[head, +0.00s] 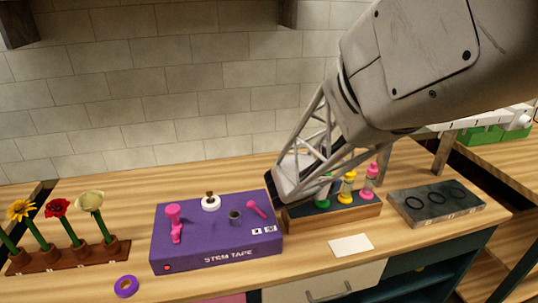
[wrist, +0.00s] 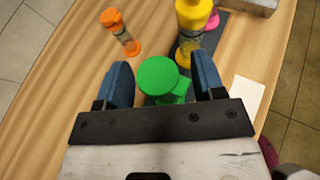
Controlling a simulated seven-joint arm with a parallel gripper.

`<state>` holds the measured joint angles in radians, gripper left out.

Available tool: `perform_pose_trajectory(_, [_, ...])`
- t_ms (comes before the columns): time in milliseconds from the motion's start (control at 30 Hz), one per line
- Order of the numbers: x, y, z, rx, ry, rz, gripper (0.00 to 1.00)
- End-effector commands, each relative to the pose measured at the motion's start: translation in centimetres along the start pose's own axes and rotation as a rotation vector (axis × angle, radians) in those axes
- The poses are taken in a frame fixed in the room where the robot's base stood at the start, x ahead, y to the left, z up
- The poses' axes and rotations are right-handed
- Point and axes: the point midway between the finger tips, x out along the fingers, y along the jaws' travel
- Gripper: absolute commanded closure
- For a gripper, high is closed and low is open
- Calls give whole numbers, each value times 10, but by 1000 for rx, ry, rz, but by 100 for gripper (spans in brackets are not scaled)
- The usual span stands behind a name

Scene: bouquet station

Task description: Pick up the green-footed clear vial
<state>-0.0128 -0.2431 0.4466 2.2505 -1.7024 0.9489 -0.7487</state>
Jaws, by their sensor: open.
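The green-footed vial (wrist: 157,76) shows its round green cap from above in the wrist view. In the head view the green vial (head: 323,192) stands at the left of the wooden rack (head: 335,216), partly hidden by my gripper. My gripper (wrist: 163,82) is open, with one blue finger on each side of the green cap. I cannot tell whether the fingers touch it. The clear body and foot are mostly hidden. In the head view my gripper (head: 285,190) is tilted down at the rack's left end.
A yellow vial (head: 347,187) and a pink vial (head: 370,182) stand to the right in the rack. An orange vial (wrist: 121,33) is close by on the wood. A purple box (head: 215,240) is left of the rack, and a ring slab (head: 435,203) is right. A white card (head: 351,245) lies in front.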

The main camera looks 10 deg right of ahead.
Motion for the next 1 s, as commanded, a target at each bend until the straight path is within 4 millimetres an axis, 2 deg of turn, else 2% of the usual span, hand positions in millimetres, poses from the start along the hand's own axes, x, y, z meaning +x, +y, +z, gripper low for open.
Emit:
perform_pose_trajectory(467, [0, 0, 0, 0, 0, 0, 37])
perform_pose_trajectory(567, [0, 0, 0, 0, 0, 0, 50])
perform_pose_trajectory(900, [0, 0, 0, 0, 0, 0, 100])
perform_pose_trajectory(1000, [0, 0, 0, -1, 0, 0, 100])
